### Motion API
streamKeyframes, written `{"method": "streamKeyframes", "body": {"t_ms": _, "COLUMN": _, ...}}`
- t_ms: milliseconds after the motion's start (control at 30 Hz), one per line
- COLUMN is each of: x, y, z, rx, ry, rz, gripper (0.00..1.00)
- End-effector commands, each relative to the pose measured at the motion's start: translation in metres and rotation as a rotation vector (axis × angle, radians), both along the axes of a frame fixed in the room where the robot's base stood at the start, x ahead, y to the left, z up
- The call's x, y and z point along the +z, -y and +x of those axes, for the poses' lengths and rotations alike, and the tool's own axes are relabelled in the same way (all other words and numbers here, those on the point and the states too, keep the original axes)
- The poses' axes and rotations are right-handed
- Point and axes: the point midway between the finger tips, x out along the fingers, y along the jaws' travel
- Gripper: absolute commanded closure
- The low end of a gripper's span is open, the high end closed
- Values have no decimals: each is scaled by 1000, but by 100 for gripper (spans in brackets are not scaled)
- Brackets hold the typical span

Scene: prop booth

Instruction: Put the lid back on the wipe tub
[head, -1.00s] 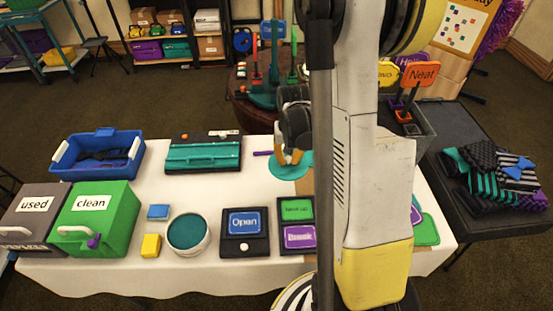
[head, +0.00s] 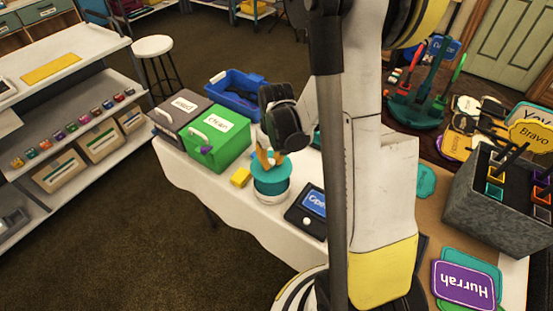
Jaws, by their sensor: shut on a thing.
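The lid appears raised above the rim; the exact gap is hard to judge. My gripper (head: 268,158), with orange-tan fingers, is shut on the lid from above.
A yellow block (head: 241,177) and a green "clean" box (head: 217,143) stand left of the tub. A dark "Open" board (head: 308,208) lies close on its right. A grey bin of signs (head: 497,208) stands at the right. My arm hides the table's middle.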

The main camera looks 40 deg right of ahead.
Motion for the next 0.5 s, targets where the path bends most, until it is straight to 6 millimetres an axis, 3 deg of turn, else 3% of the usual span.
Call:
{"method": "streamKeyframes", "body": {"t_ms": 267, "x": -14, "y": 0, "z": 0, "rx": 3, "ry": 0, "rz": 0, "gripper": 100}}
{"method": "streamKeyframes", "body": {"t_ms": 500, "x": -39, "y": 0, "z": 0, "rx": 2, "ry": 0, "rz": 0, "gripper": 100}}
